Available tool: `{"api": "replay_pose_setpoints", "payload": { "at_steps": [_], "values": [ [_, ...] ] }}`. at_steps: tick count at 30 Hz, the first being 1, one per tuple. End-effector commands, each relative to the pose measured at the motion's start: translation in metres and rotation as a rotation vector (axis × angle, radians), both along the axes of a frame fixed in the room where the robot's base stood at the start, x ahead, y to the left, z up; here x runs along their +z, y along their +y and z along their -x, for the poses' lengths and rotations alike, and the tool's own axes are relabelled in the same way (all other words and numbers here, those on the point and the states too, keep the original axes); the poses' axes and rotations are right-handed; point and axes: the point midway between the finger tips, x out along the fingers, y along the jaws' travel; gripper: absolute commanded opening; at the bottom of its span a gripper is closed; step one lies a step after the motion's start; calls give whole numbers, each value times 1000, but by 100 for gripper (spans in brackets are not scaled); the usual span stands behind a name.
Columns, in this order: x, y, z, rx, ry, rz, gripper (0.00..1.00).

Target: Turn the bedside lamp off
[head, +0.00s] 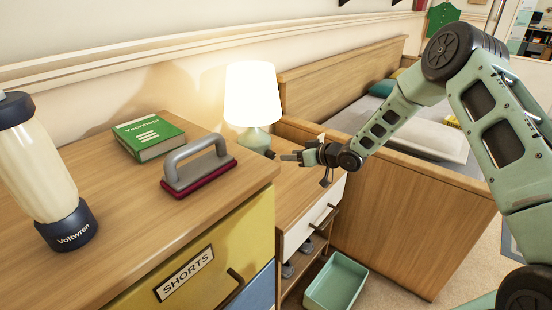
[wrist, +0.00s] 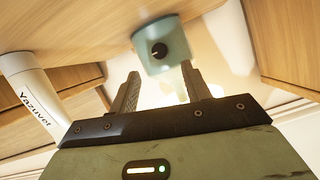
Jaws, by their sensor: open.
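The bedside lamp has a brightly lit white shade (head: 252,95) and a pale green base (head: 254,139). It stands at the back of the nightstand (head: 296,190), by the wall. A small dark round knob (wrist: 159,50) with a light mark is on the face of the base in the wrist view. My gripper (head: 284,157) is open and empty, just right of the base in the head view. In the wrist view, my fingers (wrist: 160,69) spread to either side below the knob, apart from it. The glowing shade is partly hidden behind my gripper there.
A white "Yazuvet" tube (wrist: 32,90) stands left of the lamp in the wrist view. The dresser (head: 130,250) holds a green book (head: 149,135), a grey-handled brush (head: 195,170) and a "Voltwren" bottle (head: 38,165). A bed (head: 400,215) is at right; a teal bin (head: 337,283) is below.

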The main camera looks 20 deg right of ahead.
Motion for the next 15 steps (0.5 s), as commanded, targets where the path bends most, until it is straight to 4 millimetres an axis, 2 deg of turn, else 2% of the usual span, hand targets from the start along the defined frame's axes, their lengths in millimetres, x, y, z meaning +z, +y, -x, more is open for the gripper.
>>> {"api": "replay_pose_setpoints", "payload": {
  "at_steps": [6, 15],
  "values": [
    [-18, 26, -32, 1, -1, -1, 48],
    [-29, 43, -54, -1, 1, 0, 48]
  ]
}}
